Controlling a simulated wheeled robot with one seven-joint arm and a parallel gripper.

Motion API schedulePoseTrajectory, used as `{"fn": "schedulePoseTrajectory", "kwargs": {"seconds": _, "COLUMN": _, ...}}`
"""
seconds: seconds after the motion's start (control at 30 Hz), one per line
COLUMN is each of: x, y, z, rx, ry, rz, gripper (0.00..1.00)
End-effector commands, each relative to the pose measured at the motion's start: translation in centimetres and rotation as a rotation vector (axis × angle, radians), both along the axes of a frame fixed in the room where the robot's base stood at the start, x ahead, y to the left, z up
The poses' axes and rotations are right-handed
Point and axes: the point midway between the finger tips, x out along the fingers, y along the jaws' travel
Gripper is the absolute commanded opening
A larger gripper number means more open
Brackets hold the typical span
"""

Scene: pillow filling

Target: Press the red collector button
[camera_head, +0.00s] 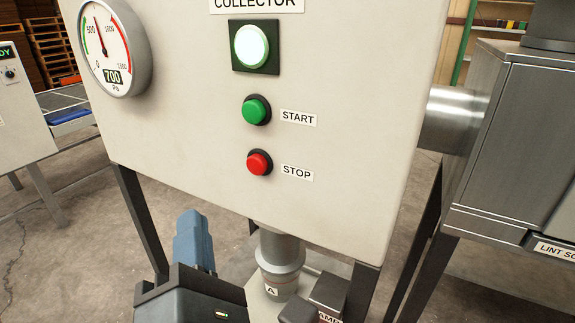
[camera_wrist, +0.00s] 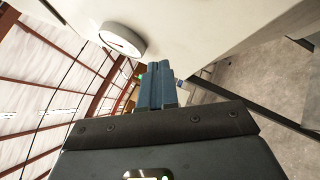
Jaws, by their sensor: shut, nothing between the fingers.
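The red button (camera_head: 259,163) is round, in a black collar, labelled STOP, low on the front of the white collector panel (camera_head: 190,130). The green START button (camera_head: 256,110) is directly above it, and a lit white-green lamp (camera_head: 250,46) is above that. My gripper (camera_head: 190,214) has blue fingers, closed together and empty. In the head view its tips are below and left of the red button, apart from it. The wrist view shows the fingers (camera_wrist: 160,64) side by side, pointing toward the panel. There I cannot make out the red button clearly.
A round pressure gauge (camera_head: 110,48) sits at the panel's upper left and also shows in the wrist view (camera_wrist: 122,39). A grey pipe (camera_head: 278,258) hangs below the panel between dark legs. A metal cabinet (camera_head: 510,130) stands at right, joined by a duct (camera_head: 450,118).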

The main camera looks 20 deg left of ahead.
Motion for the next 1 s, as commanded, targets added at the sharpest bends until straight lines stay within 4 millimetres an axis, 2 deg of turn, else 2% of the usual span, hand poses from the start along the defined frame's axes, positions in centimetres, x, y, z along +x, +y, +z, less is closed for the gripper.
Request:
{"fn": "schedulePoseTrajectory", "kwargs": {"seconds": 0.13, "x": -0.2, "y": 0.7, "z": 0.7, "rx": -0.014, "ry": -0.024, "rz": -0.002, "gripper": 0.00}}
{"fn": "schedulePoseTrajectory", "kwargs": {"seconds": 0.57, "x": 0.2, "y": 0.7, "z": 0.8, "rx": -0.014, "ry": -0.023, "rz": -0.001, "gripper": 0.00}}
{"fn": "schedulePoseTrajectory", "kwargs": {"seconds": 1.0, "x": 5.4, "y": 0.2, "z": 1.0, "rx": -0.013, "ry": -0.022, "rz": -0.002, "gripper": 0.00}}
